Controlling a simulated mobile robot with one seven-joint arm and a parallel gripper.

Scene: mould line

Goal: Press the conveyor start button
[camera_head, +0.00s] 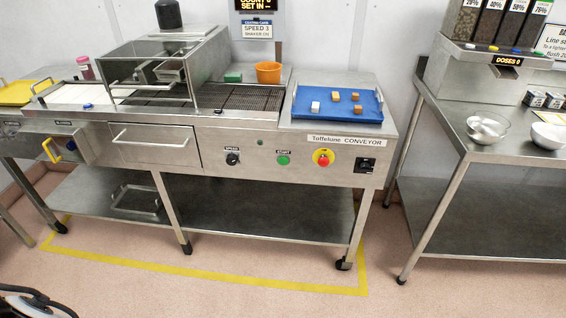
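The start button is a round green button (283,160) on the front panel of the steel conveyor (215,148), under a small START label. A black speed knob (232,159) sits to its left. A red mushroom button on a yellow plate (323,157) sits to its right. Nothing covers the green button, and nothing touches it. My gripper's fingers do not show. A dark and pale curved part in the bottom left corner may be part of my arm, but I cannot tell.
A black switch (366,165) is at the panel's right end. A blue tray (336,108) with several small blocks and an orange cup (268,72) stand on top. A steel side table (490,148) stands at right. The floor in front is clear, with a yellow line (200,272).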

